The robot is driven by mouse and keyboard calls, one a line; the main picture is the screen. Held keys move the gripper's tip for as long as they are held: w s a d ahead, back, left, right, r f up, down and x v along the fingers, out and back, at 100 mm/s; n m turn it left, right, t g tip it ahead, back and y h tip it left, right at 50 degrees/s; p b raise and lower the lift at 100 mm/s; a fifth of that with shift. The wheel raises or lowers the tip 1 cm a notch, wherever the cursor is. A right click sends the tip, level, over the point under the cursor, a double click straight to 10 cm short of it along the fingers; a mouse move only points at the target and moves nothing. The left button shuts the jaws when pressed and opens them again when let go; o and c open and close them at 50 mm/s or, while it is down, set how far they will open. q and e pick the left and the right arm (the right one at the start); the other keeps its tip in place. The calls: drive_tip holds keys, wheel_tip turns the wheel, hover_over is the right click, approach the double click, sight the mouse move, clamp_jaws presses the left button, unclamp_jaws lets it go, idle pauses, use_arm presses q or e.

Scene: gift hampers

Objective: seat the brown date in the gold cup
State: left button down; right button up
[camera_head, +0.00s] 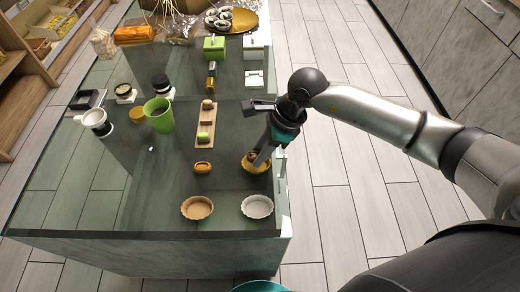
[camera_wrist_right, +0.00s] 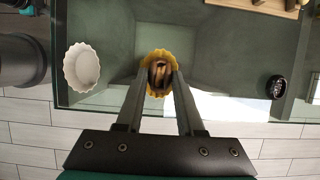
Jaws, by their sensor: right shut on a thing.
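The gold cup (camera_head: 247,168) is a fluted cup near the right edge of the dark glossy table; it also shows in the right wrist view (camera_wrist_right: 146,57). My right gripper (camera_head: 257,160) points down over it, shut on the brown date (camera_wrist_right: 159,73). The date lies between the fingertips, within the cup's outline in the wrist view. I cannot tell whether it touches the cup's bottom. In the head view the fingers hide the date and part of the cup. My left gripper is not in view.
A white fluted cup (camera_head: 257,207) and a tan fluted cup (camera_head: 197,208) stand at the table's near edge. An orange-brown piece (camera_head: 203,168) lies left of the gold cup. A wooden board (camera_head: 207,126) and a green cup (camera_head: 159,115) stand further back.

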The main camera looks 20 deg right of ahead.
drive_tip(key=shift+f+b, duration=0.8)
drive_tip(key=shift+b, duration=0.2)
idle(2.4)
drive_tip(key=o, duration=1)
drive_tip(key=p+v, duration=0.2)
drive_tip(key=v, duration=1.3)
drive_tip(key=shift+s, duration=0.15)
